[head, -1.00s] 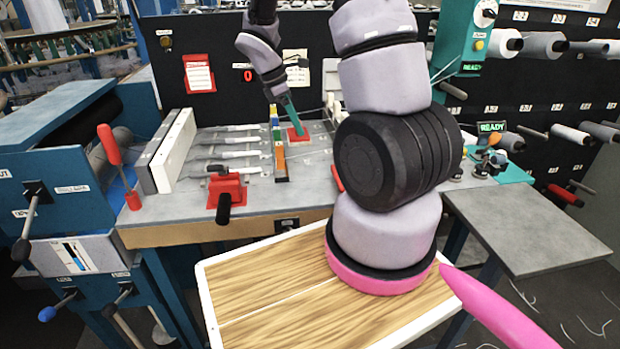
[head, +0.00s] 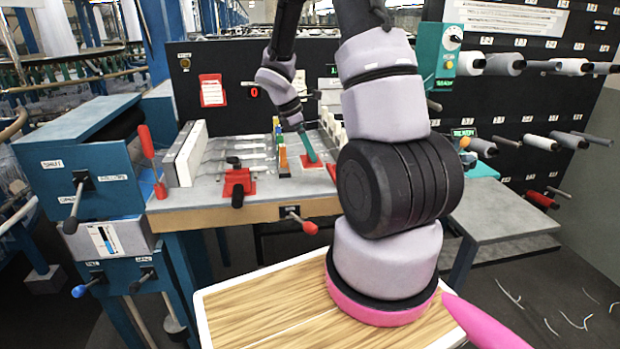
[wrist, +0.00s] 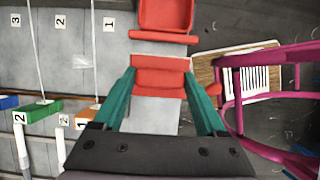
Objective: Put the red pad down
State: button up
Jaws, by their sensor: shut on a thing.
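The red pad (head: 318,167) is at the fingertips of my gripper (head: 309,149), over the grey top of the loom bench (head: 265,190). In the wrist view the teal fingers of my gripper (wrist: 160,92) are shut on the red pad (wrist: 160,78). My arm hides part of the bench to the right.
A green block (wrist: 38,115) and an orange block (wrist: 85,116) stand left of my gripper. A red clamp (head: 237,183) is on the bench's front left, with a white slab (head: 187,155) behind it. A grey side table (head: 500,215) stands to the right.

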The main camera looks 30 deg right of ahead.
aim_at(305, 160)
jog(key=shift+f, duration=3.2)
jog(key=shift+f, duration=0.1)
jog(key=o, duration=1.5)
jog(key=shift+o, duration=0.2)
jog(key=v, duration=1.2)
jog(key=s+a+r+m+t+y, duration=0.3)
jog(key=s+r+m, duration=0.6)
jog(key=r, duration=0.3)
jog(key=s+a+r+m+t+y, duration=0.3)
jog(key=s+a+r+m+t, duration=0.2)
jog(key=s+r+m, duration=0.5)
jog(key=shift+s+a+r, duration=0.15)
jog(key=shift+s+r, duration=0.75)
jog(key=shift+s, duration=0.1)
